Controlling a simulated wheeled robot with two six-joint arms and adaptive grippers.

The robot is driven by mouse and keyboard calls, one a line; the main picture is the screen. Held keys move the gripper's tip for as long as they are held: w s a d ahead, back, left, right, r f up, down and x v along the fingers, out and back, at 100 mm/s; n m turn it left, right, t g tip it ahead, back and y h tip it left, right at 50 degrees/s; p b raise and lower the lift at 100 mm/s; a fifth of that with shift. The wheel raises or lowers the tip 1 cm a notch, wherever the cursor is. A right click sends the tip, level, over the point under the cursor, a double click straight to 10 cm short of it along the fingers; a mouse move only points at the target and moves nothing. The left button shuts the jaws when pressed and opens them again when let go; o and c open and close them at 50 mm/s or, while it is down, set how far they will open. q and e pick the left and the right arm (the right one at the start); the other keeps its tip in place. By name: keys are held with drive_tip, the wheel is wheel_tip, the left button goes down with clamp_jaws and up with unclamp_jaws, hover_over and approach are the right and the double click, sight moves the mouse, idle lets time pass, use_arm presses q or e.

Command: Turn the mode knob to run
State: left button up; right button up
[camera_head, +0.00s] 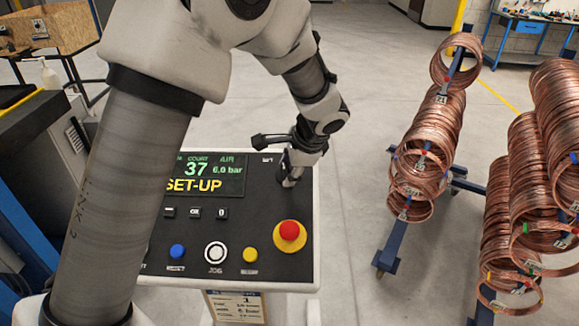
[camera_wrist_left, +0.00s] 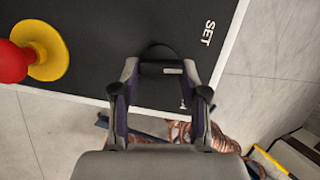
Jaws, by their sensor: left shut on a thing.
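The control panel (camera_head: 255,215) stands in front of me, with a display (camera_head: 215,175) reading SET-UP in yellow, 37 and 6.0 bar. My left gripper (camera_head: 289,181) points down at the panel's upper right corner. In the left wrist view, the black mode knob (camera_wrist_left: 160,69) with a pale mark sits between the fingertips of my left gripper (camera_wrist_left: 161,82), which is shut on it. A SET label (camera_wrist_left: 208,33) is printed beside it. In the head view the gripper mostly hides the knob, and the run label cannot be made out.
A red button on a yellow base (camera_head: 290,233) is below the gripper. Blue (camera_head: 177,251), white JOG (camera_head: 215,253) and yellow (camera_head: 250,255) buttons line the panel's front. Copper coils (camera_head: 430,140) hang on racks at right, with open floor between.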

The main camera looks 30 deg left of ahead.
use_arm(q)
drive_tip(key=m, duration=0.3)
drive_tip(key=m+t+b, duration=0.1)
drive_tip(key=shift+s+d+f+m+y, duration=0.1)
drive_tip(key=shift+s+f+m+y, duration=0.1)
drive_tip(key=shift+s+m+y, duration=0.1)
drive_tip(key=m+t+b, duration=0.1)
drive_tip(key=m, duration=0.2)
drive_tip(key=shift+m+b, duration=0.3)
drive_tip(key=shift+s+r+m+t+b, duration=0.15)
drive_tip(key=shift+m+t+b, duration=0.4)
drive_tip(key=shift+m, duration=1.05)
drive_tip(key=shift+r, duration=0.1)
drive_tip(key=o, duration=1.1)
drive_tip(key=shift+o, duration=0.2)
